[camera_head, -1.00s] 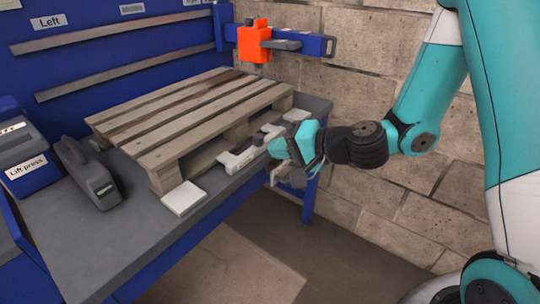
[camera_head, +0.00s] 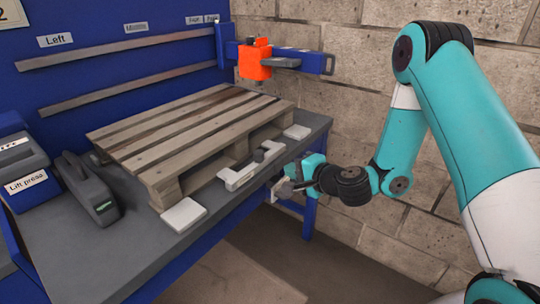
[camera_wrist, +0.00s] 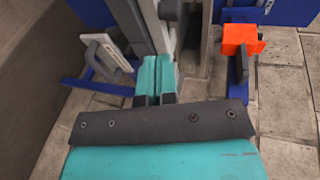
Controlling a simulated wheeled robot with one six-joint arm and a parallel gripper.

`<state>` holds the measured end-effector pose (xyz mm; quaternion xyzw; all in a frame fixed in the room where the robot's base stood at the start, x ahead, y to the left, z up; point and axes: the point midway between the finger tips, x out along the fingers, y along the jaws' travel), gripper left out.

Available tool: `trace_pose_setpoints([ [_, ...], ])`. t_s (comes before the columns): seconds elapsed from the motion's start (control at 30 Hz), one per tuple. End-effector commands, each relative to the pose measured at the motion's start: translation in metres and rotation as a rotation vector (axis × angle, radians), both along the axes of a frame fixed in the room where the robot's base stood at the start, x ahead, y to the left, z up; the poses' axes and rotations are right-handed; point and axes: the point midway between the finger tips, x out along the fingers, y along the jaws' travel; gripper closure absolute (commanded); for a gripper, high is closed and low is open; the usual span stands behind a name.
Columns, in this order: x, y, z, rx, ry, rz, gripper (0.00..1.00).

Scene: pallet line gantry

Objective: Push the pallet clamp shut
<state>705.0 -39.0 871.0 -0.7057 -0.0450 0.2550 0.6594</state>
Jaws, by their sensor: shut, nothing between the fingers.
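A pale grey bar-shaped clamp (camera_head: 252,166) lies on the bench's front edge, along the near side of the wooden pallet (camera_head: 190,125). I take it for the pallet clamp; I cannot tell whether it is open or shut. My gripper (camera_head: 298,175) is at the bench's front edge, just right of the clamp and a little lower. Its teal fingers (camera_wrist: 155,70) are together and empty in the wrist view. A grey bar (camera_wrist: 140,25) runs just beyond the fingertips there; whether they touch is unclear. A pale handle-like part (camera_wrist: 105,50) shows to their left.
An orange block (camera_head: 254,62) sits on a blue arm (camera_head: 315,63) at the bench's back right; it also shows in the wrist view (camera_wrist: 240,40). White pads (camera_head: 184,214) lie by the pallet. A lift press (camera_head: 25,170) stands left. The floor in front is clear.

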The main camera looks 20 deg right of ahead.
Motion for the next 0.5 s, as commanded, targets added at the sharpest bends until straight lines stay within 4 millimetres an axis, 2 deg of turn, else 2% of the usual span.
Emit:
trace_pose_setpoints([
  [0.1,0.024,0.013,-0.002,-0.003,-0.004,0.007,1.00],
  [0.3,0.058,0.029,-0.011,-0.002,-0.005,0.004,1.00],
  [0.5,0.079,0.038,-0.015,-0.002,-0.002,0.003,1.00],
])
